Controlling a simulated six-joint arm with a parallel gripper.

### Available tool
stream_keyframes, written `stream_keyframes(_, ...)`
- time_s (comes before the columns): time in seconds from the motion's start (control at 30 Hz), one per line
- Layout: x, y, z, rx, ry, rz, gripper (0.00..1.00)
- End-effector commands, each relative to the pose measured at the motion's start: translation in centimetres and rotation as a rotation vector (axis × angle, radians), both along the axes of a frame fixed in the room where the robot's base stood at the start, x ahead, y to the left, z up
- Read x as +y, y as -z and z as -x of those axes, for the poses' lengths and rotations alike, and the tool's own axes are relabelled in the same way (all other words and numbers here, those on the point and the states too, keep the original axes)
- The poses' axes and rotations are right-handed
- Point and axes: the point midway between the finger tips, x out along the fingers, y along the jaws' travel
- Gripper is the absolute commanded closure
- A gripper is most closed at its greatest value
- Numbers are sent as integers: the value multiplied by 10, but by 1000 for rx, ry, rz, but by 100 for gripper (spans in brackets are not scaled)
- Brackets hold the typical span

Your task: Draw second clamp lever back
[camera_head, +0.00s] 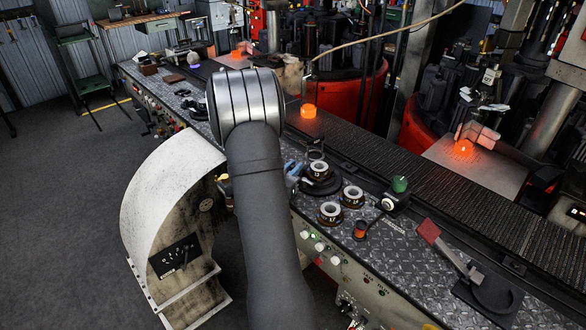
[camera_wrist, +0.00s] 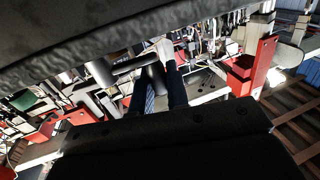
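A lever with a flat red handle (camera_head: 429,232) lies on the bench at the right in the head view. Its metal arm slopes down to a dark round base (camera_head: 495,295). I cannot tell whether it is the second clamp lever, and no other clamp lever is clear. My grey arm crosses the middle of the head view and hides what lies behind it. My gripper's fingertips are not clear there. In the wrist view, a dark block fills the lower part and dark narrow shapes show above it. I cannot tell whether the gripper is open or holds anything.
The patterned metal bench top (camera_head: 405,240) carries ring-shaped parts (camera_head: 330,212), a green knob (camera_head: 400,185) and an orange-topped button (camera_head: 360,230). Behind it runs a dark conveyor (camera_head: 430,180). Glowing orange pieces (camera_head: 308,111) sit farther back. A white curved cover (camera_head: 165,185) stands left of my arm.

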Motion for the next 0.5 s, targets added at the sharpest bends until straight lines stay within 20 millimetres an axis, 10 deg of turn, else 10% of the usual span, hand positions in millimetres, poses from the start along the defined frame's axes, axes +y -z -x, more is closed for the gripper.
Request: stream_keyframes(0.5,-3,-1,-4,-2,121,0,100)
